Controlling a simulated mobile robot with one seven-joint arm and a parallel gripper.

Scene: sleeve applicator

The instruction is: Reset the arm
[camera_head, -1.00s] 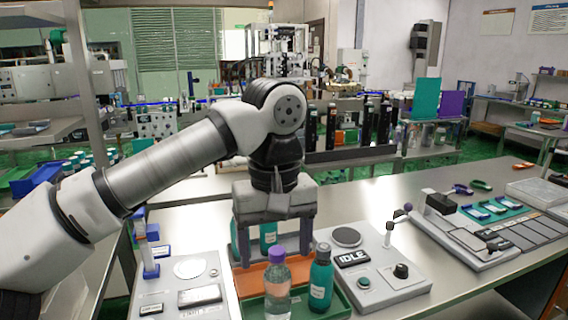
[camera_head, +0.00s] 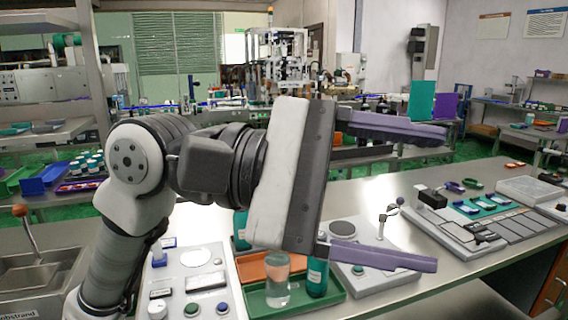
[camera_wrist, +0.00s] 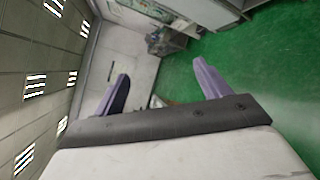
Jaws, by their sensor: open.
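My gripper (camera_head: 400,195) is raised above the workbench in the head view, turned sideways, with its two purple fingers pointing right. The fingers are wide apart and nothing is between them. In the wrist view the open fingers (camera_wrist: 163,88) face the green floor and a grey wall. My arm is folded at the left of the head view. The gripper body hides part of the bench and the tops of some bottles behind it.
Below the gripper, a green tray (camera_head: 254,303) holds a clear bottle (camera_head: 277,285) and a teal bottle (camera_head: 317,278). A control panel (camera_head: 190,285) is to its left. A grey fixture (camera_head: 455,232) with teal pieces lies at right. The bench front right is clear.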

